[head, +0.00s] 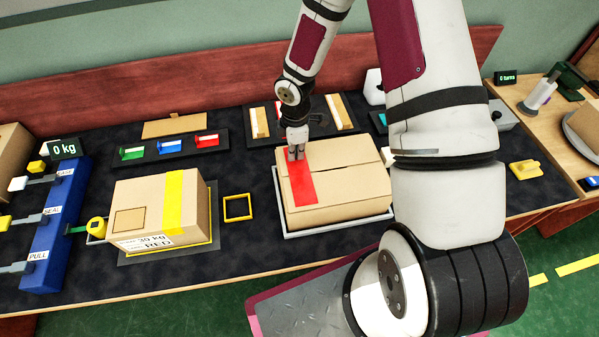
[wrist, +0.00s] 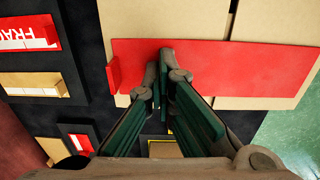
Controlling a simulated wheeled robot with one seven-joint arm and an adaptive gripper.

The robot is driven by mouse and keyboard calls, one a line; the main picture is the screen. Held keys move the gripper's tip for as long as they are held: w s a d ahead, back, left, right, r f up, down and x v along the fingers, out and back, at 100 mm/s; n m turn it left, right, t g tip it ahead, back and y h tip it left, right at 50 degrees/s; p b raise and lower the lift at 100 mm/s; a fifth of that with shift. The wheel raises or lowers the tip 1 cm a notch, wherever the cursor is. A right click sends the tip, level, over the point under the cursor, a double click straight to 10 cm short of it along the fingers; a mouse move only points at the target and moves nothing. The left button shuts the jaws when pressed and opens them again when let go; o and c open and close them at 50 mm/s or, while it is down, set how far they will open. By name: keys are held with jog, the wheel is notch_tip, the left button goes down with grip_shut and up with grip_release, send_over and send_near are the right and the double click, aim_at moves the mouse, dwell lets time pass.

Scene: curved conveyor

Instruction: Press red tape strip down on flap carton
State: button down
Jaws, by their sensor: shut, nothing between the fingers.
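The flap carton (head: 345,187) stands on a grey tray (head: 290,236) right of centre in the head view, its top flaps closed with a seam between them. The red tape strip (head: 302,187) lies across the flaps on the carton's left part. It also shows in the wrist view (wrist: 235,68) as a wide red band crossing the seam, one end reaching past the carton's edge. My gripper (head: 296,153) is shut and empty, fingers pointing down at the far end of the strip. In the wrist view its fingertips (wrist: 165,62) overlap the strip; I cannot tell whether they touch it.
A second carton (head: 150,205) with a yellow band stands at the left. A yellow square frame (head: 238,207) lies between the cartons. Dark mat around the frame is free.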

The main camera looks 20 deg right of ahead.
jog(key=shift+s+d+f, duration=0.1)
jog(key=shift+s+f, duration=0.25)
jog(key=shift+f, duration=0.25)
jog(key=shift+w+r+p, duration=0.2)
jog(key=shift+r+p, duration=0.75)
jog(key=shift+r, duration=2.1)
jog(key=shift+w+r, duration=0.1)
jog(key=shift+r, duration=0.2)
jog(key=s+d+r+m+t+h, duration=0.1)
jog(key=s+r+m, duration=0.25)
jog(key=r, duration=0.75)
jog(key=s+d+r+m+t+h, duration=0.15)
jog(key=r+m, duration=0.25)
jog(key=r, duration=0.8)
jog(key=s+a+r+m+t+y+b, duration=0.1)
jog(key=s+a+r+m, duration=0.1)
jog(key=s+r+m, duration=0.2)
jog(key=s+a+r+m+t+y, duration=0.1)
jog(key=s+a+r+m+t, duration=0.1)
jog(key=s+r+m, duration=0.2)
jog(key=s+r, duration=0.3)
jog(key=s, duration=0.5)
jog(key=shift+s+r+b, duration=0.25)
jog(key=shift+r+b, duration=0.15)
